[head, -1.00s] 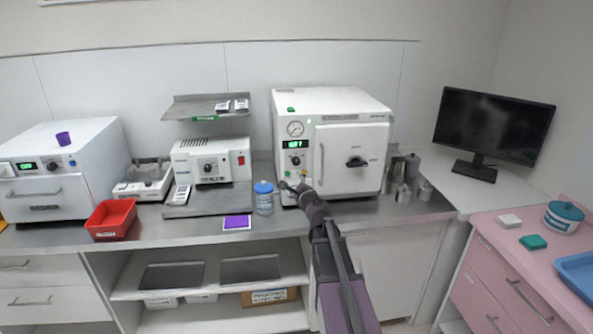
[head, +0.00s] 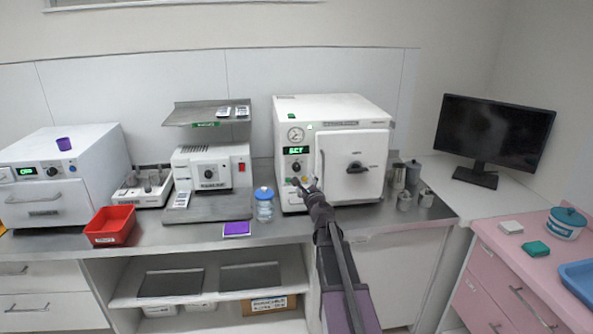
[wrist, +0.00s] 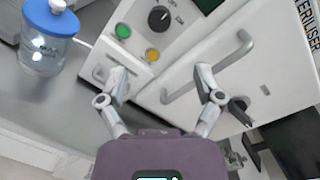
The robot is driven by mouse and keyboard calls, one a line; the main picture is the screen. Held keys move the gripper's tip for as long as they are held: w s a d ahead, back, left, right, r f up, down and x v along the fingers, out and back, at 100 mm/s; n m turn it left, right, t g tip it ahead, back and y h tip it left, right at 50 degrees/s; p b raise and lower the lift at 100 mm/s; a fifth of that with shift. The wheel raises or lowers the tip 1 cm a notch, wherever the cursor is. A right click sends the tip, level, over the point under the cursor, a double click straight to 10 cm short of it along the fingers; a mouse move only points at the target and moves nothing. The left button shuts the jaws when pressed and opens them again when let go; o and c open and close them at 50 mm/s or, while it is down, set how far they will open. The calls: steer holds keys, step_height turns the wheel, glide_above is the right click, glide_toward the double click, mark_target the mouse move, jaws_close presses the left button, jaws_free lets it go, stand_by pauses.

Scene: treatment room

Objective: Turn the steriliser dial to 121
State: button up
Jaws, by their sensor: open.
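The white steriliser (head: 345,111) stands on the counter with its door closed. Its front panel has a lit green display (head: 296,150) that appears to read SET, a round gauge above it and a black dial (head: 296,167) below it. In the wrist view the dial (wrist: 158,18) is at the top, past the green button (wrist: 123,31) and yellow button (wrist: 152,54). Its pointer setting is too small to read. My gripper (wrist: 160,82) is open and empty in front of the lower panel and door handle, apart from the dial. In the head view my gripper (head: 303,184) is just below the dial.
A blue-lidded jar (head: 264,207) stands left of the steriliser, with a purple pad (head: 237,229) near it. The door handle (wrist: 210,70) sticks out by the right finger. Metal canisters (head: 403,200) stand to the right. Another white device (head: 210,168) and a red bin (head: 110,226) are farther left.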

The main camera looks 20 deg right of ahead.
mark_target(297, 168)
steer(key=w, duration=0.4)
steer(key=w+d, duration=0.1)
steer(key=w, duration=0.3)
steer(key=w+d, duration=0.1)
steer(key=w, duration=0.2)
steer(key=shift+w+d, duration=0.1)
steer(key=shift+w, duration=0.3)
